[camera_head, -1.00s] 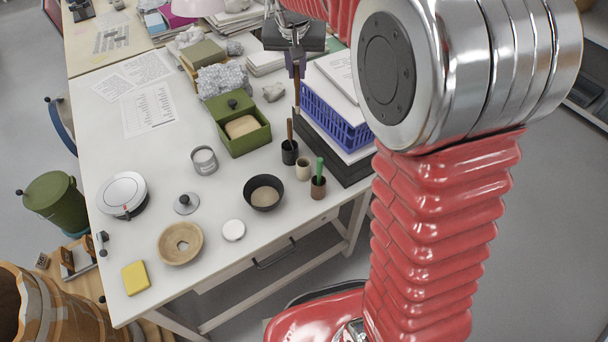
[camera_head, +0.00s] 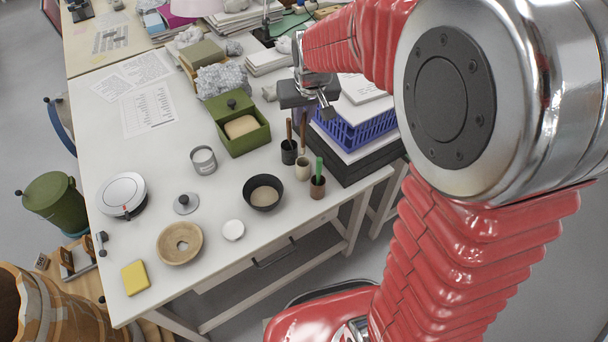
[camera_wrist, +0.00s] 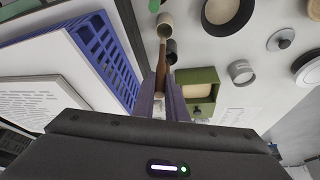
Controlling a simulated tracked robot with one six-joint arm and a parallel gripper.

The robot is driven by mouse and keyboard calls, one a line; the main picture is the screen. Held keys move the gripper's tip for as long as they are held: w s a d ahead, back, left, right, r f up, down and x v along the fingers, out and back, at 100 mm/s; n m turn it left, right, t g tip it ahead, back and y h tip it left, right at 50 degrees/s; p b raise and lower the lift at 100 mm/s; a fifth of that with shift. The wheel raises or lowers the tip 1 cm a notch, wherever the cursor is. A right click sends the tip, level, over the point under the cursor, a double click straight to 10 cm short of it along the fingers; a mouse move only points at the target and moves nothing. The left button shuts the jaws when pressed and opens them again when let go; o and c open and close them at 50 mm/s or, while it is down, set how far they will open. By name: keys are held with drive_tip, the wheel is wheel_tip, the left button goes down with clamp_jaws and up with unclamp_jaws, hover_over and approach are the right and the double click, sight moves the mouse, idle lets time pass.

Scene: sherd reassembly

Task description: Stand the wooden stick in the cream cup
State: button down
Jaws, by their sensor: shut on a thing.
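The cream cup (camera_head: 303,169) stands upright between a black cup and a brown cup near the table's right edge. It also shows at the top of the wrist view (camera_wrist: 165,24). My gripper (camera_head: 303,117) is shut on the wooden stick (camera_head: 303,137), fingers pointing down. In the wrist view, the stick (camera_wrist: 162,62) sticks out beyond the fingers (camera_wrist: 163,92) towards the cream cup. In the head view its lower end appears just above the cup's mouth. I cannot tell whether the tip has entered it.
The black cup (camera_head: 289,154) holds another brown stick and is close by. The brown cup (camera_head: 317,188) holds a green item. A blue basket (camera_head: 362,130) stands on the right, and a green box (camera_head: 243,138) on the left. A black bowl (camera_head: 264,194) sits in front.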

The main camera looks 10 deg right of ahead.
sight(303, 143)
drive_tip(key=shift+f, duration=3.15)
drive_tip(key=shift+f, duration=1.9)
drive_tip(key=c, duration=1.8)
unclamp_jaws()
drive_tip(key=shift+o, duration=0.2)
